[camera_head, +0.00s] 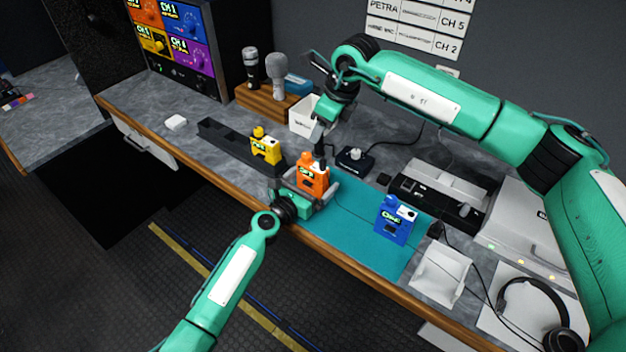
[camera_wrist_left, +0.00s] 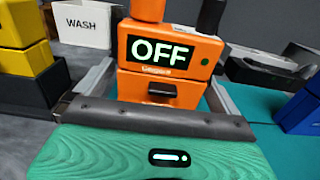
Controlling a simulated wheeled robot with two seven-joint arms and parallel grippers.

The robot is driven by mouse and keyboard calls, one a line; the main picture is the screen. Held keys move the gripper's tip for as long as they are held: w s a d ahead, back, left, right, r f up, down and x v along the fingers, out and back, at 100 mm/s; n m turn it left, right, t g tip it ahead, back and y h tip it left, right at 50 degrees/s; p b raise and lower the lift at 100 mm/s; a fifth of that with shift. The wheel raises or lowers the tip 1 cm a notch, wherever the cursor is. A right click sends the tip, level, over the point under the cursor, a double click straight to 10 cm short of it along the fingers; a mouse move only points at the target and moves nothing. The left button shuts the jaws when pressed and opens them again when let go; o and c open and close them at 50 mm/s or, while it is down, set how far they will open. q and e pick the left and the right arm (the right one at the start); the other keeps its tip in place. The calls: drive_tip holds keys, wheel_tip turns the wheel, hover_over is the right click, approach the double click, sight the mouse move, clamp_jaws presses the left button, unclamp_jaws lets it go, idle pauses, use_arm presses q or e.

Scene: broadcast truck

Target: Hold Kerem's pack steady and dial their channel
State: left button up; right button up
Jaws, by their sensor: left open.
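An orange pack (camera_head: 313,178) stands upright at the left end of the teal mat (camera_head: 352,238). In the left wrist view the orange pack (camera_wrist_left: 160,62) shows OFF on its screen; the small name is unclear. An orange knob (camera_wrist_left: 148,8) and a black upright piece rise from its top. My left gripper (camera_head: 306,192) is open, one jaw on each side of the pack; I cannot tell if they touch it. My right gripper (camera_head: 320,150) points down just above the pack's top; its fingers are too small to read. A wall chart (camera_head: 412,20) lists PETRA CH 5 and another CH 2.
Behind are a white WASH bin (camera_head: 303,116), microphones on a wooden block (camera_head: 262,104) and a black box with a knob (camera_head: 354,160). Headphones (camera_head: 535,310) lie right.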

sight(308, 155)
use_arm(q)
drive_tip(key=shift+w, duration=0.1)
drive_tip(key=c, duration=1.1)
use_arm(e)
drive_tip(key=shift+o, duration=0.2)
use_arm(q)
drive_tip(key=shift+c, duration=0.2)
use_arm(e)
drive_tip(key=shift+o, duration=0.9)
drive_tip(key=a+f+n, duration=0.1)
drive_tip(key=f, duration=0.2)
drive_tip(key=w+f+n+g, duration=0.1)
drive_tip(key=f+n, duration=0.1)
drive_tip(key=f, duration=0.1)
drive_tip(key=a+f+n, duration=0.1)
drive_tip(key=f, duration=0.2)
drive_tip(key=shift+w+a+n+g+y, duration=0.3)
drive_tip(key=shift+w+a+y, duration=0.05)
drive_tip(key=shift+w+y, duration=0.05)
drive_tip(key=shift+c, duration=0.3)
drive_tip(key=c, duration=0.9)
